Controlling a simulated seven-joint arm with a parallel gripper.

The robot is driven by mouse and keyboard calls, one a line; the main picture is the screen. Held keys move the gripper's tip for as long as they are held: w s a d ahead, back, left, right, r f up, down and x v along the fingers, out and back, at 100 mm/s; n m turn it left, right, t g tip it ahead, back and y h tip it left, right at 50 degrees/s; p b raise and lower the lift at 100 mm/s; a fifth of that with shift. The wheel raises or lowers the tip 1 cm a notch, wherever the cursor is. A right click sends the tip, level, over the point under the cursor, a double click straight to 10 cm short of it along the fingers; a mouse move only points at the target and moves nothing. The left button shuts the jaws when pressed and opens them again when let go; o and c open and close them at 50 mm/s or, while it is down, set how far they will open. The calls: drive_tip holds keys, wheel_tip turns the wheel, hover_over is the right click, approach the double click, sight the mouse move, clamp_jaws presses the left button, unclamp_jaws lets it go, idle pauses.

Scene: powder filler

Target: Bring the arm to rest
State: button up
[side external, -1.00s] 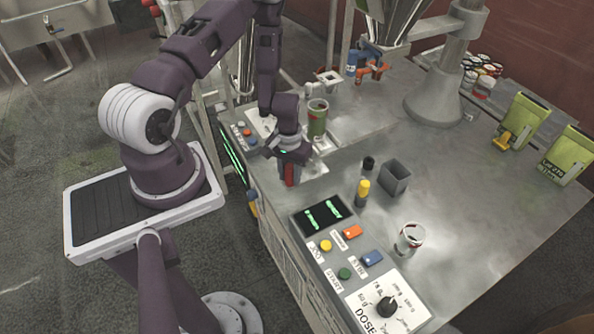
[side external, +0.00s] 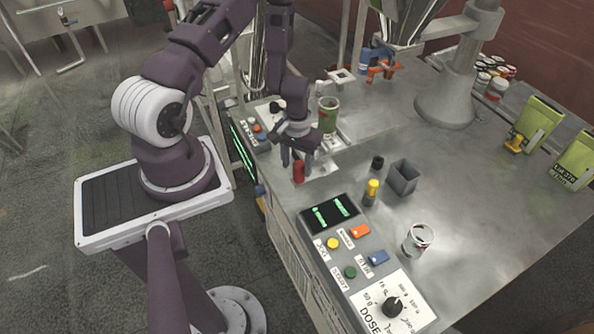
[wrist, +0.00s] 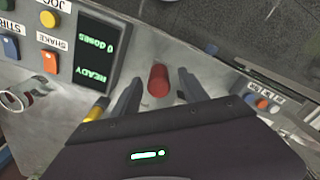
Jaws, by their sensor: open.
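My gripper (side external: 298,161) is open and empty, pointing down over the left side of the steel bench. A red cylinder (side external: 299,173) stands on the bench just below the fingertips. In the wrist view the red cylinder (wrist: 158,80) shows in the gap between my two fingers (wrist: 158,88), touching neither as far as I can see. My arm is bent above the bench edge.
The control panel display (side external: 328,212) is in front and reads READY in the wrist view. A yellow-topped bottle (side external: 371,192), a grey square bin (side external: 402,178) and an open can (side external: 418,238) stand to the right.

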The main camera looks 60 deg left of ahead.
wheel_tip(320, 180, up, 4)
drive_tip(key=shift+f, duration=0.2)
drive_tip(key=w+d+r+m+t, duration=0.15)
drive_tip(key=d+r, duration=0.25)
drive_tip(key=r, duration=0.7)
drive_tip(key=w+d+r+m+t, duration=0.15)
drive_tip(key=d+r, duration=0.25)
drive_tip(key=r, duration=0.8)
drive_tip(key=s+d+r+m+t, duration=0.1)
drive_tip(key=s+d+r+m, duration=0.1)
drive_tip(key=s+r, duration=0.4)
drive_tip(key=s+d+r+m+t, duration=0.1)
drive_tip(key=s+d+r, duration=0.3)
drive_tip(key=s, duration=0.6)
wheel_tip(320, 180, up, 2)
drive_tip(key=shift+d+r+m+t, duration=0.2)
drive_tip(key=shift+d+m+t, duration=0.1)
drive_tip(key=shift+m, duration=0.3)
